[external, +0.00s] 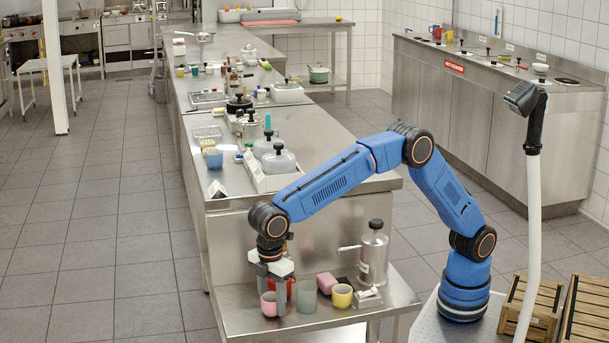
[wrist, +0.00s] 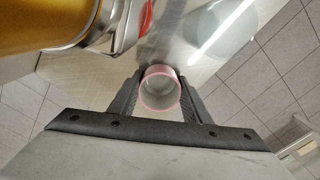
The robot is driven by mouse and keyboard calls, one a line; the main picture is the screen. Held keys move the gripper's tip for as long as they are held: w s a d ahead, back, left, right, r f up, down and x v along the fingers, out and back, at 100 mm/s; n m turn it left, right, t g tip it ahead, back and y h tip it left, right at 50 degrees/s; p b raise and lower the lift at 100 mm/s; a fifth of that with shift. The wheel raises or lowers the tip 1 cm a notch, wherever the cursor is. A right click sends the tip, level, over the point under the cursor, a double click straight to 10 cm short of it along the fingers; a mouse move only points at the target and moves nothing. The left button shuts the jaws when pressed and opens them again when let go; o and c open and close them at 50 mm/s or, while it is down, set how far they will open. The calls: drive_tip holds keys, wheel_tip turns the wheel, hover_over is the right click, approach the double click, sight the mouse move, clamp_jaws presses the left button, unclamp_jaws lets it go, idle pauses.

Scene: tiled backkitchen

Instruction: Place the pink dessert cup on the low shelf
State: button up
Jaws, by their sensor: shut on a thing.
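The pink dessert cup (external: 268,304) is a small round cup at the left end of the low steel shelf (external: 400,296). My gripper (external: 272,297) points down and is shut on it, one finger on either side. In the wrist view my gripper (wrist: 158,78) holds the cup (wrist: 160,96) upright, with its pink rim and pale inside facing the camera. One finger covers part of the cup in the external view. I cannot tell whether its base touches the shelf.
Close to the right stand a grey-green glass (external: 305,295), a yellow cup (external: 341,296), a pink block (external: 326,283) and a metal pot (external: 373,257). A red thing (external: 291,286) is just behind my gripper. The counter (external: 235,222) rises behind the shelf.

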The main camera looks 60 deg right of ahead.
drive_tip(key=shift+f, duration=0.3)
drive_tip(key=shift+f, duration=0.1)
drive_tip(key=o, duration=1.1)
wheel_tip(320, 180, up, 12)
idle(0.3)
